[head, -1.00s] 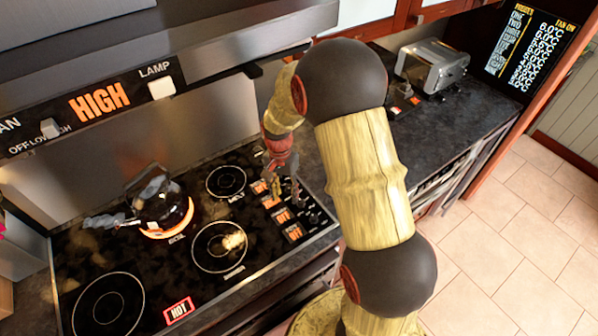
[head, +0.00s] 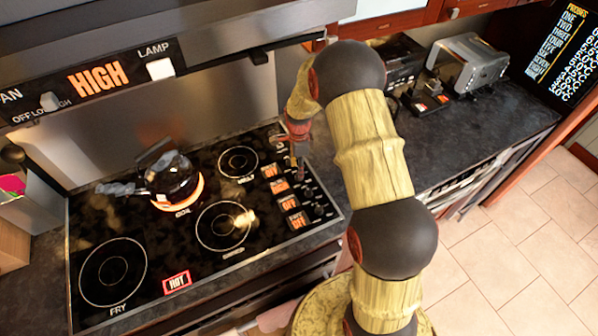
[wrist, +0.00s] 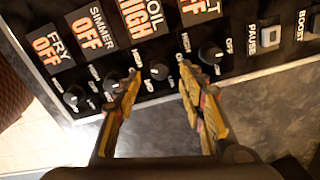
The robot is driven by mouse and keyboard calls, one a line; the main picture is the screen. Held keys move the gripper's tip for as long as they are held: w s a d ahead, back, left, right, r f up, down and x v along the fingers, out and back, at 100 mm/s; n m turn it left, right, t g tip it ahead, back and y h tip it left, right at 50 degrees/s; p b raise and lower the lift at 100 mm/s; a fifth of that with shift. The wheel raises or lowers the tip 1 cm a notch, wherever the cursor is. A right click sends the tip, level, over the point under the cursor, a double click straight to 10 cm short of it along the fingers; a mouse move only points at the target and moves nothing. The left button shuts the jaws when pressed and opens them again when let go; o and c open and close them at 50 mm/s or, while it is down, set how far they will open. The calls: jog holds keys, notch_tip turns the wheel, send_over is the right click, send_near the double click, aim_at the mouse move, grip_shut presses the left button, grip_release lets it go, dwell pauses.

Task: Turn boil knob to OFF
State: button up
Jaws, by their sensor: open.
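The boil knob (wrist: 160,70) is a small black knob below the display (wrist: 143,16) reading BOIL HIGH in the wrist view. My gripper (wrist: 159,77) is open, one finger on each side of the boil knob in the picture. I cannot tell whether a finger touches it. The simmer knob (wrist: 112,83) is just left of the left finger, and another knob (wrist: 210,53) is just right of the right fingertip. In the head view my gripper (head: 299,164) is over the back of the control panel (head: 323,197), and the boil knob cannot be made out.
A dark kettle (head: 172,179) stands on the glowing back burner. The fry knob (wrist: 72,95) and the pause button (wrist: 268,37) are on the same panel. A toaster (head: 468,62) stands on the counter to the right. The hood (head: 220,43) overhangs the back.

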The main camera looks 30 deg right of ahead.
jog(key=shift+f, duration=1.55)
jog(key=shift+c, duration=0.7)
grip_shut()
